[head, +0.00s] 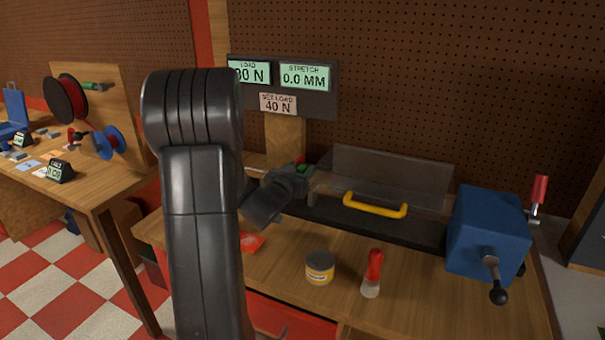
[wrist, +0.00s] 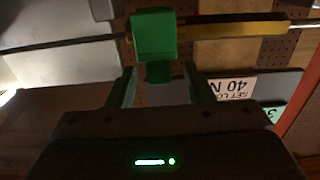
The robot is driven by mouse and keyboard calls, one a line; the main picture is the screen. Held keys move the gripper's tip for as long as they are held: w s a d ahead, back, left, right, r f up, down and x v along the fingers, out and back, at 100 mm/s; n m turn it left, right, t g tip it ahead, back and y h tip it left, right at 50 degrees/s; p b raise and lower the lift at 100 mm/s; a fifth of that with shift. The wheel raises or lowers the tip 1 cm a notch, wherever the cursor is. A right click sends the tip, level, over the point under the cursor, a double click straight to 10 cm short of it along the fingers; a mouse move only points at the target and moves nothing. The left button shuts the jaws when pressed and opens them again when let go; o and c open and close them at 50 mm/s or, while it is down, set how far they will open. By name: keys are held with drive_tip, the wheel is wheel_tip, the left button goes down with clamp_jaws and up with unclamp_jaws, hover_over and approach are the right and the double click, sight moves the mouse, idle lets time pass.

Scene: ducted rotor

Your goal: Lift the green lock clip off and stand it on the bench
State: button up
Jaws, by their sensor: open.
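The green lock clip (wrist: 154,38) is a blocky green piece on a thin dark rod in the wrist view. Its narrower lower tab points toward my gripper (wrist: 160,80). My gripper is open, one green-tinted finger to each side of that tab, with visible gaps. I cannot tell whether the fingers reach past the tab in depth. My arm hides part of this area. The bench (head: 410,300) is wooden.
A clear cover (head: 390,168) with a yellow handle (head: 374,205) stands right of my gripper. A blue crank box (head: 487,232) is farther right. Display panels (head: 305,76) rise behind.

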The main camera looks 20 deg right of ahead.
drive_tip(key=shift+w+d, duration=0.5)
drive_tip(key=shift+d, duration=0.05)
drive_tip(key=shift+c, duration=0.5)
clamp_jaws()
drive_tip(key=shift+r, duration=0.1)
